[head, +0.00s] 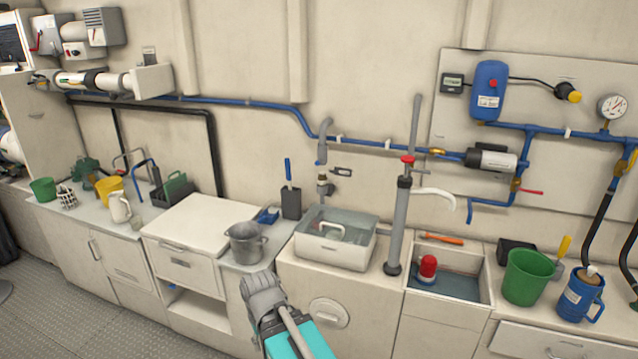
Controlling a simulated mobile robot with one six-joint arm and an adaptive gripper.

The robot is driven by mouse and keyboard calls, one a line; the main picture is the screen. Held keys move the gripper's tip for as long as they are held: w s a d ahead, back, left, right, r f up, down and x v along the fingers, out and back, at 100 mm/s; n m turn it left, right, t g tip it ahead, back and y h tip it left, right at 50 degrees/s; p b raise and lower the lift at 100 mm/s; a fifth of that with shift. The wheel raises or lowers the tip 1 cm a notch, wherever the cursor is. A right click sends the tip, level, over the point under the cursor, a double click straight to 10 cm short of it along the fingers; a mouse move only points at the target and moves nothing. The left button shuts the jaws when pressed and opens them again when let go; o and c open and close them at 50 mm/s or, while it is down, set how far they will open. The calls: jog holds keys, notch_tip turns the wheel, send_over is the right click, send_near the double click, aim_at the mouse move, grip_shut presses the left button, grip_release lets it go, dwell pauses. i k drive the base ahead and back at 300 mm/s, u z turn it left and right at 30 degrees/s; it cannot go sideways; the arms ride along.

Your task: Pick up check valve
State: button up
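I cannot make out for sure which thing is the check valve. A red-capped fitting with a pale base (427,268) stands in the shallow sink (476,289) right of centre. A small brass-coloured fitting (437,152) sits on the blue pipe on the wall. The grey end of my arm, where my gripper (258,284) appears to be, is at the bottom middle, in front of the counter and just below a grey metal pot. Its fingers are not clear, so I cannot tell if it is open or shut. I see nothing held in it.
A green bucket (528,277) and blue jug (580,296) are at right. The white cabinet top (202,222) is clear.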

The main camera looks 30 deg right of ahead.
aim_at(322, 178)
jog(key=u, duration=0.1)
jog(key=i, duration=1)
jog(key=z, duration=0.1)
